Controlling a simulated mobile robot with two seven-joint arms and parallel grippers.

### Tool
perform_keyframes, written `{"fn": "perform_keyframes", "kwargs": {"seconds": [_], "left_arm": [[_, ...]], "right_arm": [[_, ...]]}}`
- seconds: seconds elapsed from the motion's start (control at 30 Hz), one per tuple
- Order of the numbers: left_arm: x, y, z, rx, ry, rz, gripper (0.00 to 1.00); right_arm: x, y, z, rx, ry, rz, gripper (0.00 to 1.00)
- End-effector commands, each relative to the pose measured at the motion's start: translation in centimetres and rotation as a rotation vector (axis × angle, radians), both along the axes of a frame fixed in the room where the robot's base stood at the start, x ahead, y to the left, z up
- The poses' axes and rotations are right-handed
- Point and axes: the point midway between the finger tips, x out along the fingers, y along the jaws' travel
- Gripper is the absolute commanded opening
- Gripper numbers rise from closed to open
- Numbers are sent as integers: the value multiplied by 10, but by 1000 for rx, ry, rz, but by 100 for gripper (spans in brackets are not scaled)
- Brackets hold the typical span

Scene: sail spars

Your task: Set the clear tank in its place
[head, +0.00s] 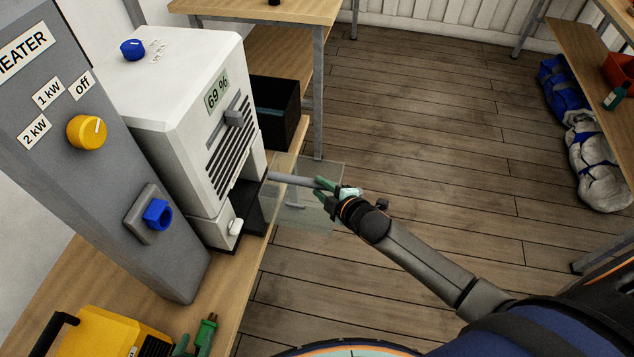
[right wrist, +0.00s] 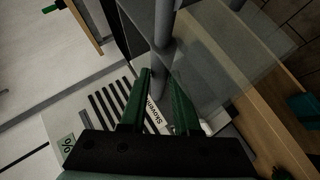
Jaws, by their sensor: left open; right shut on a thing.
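The clear tank (head: 310,218) is a see-through box with a grey bar along it. My right gripper (head: 325,190) is shut on that bar, with green fingers on its end. In the right wrist view the clear tank (right wrist: 235,60) and the bar (right wrist: 164,40) show beyond the fingers (right wrist: 160,95). The tank is in front of the lower right of the white machine (head: 185,95), by its dark base (head: 250,222). I cannot tell whether they touch.
A grey heater (head: 75,170) with a yellow knob (head: 87,132) stands left of the machine on a wooden table (head: 245,285). A yellow device (head: 110,335) is at the lower left. A dark box (head: 275,108) is behind.

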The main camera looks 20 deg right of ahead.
Motion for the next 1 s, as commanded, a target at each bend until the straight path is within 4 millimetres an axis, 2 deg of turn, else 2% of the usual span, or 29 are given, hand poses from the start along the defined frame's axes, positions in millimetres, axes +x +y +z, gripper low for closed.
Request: {"fn": "perform_keyframes", "kwargs": {"seconds": [0.33, 0.53, 0.6, 1.0], "left_arm": [[-3, 0, -1, 0, 6, 0, 50], [-3, 0, 12, 0, 6, 0, 50], [-2, 0, 0, -1, 2, 0, 50], [-3, 0, -30, 0, 7, 0, 50]], "right_arm": [[0, 0, 1, 1, -6, 3, 0], [-1, -2, 5, 8, 10, 1, 0], [2, 4, -7, 9, 9, 2, 0], [21, 31, -33, 9, 8, 1, 0]]}}
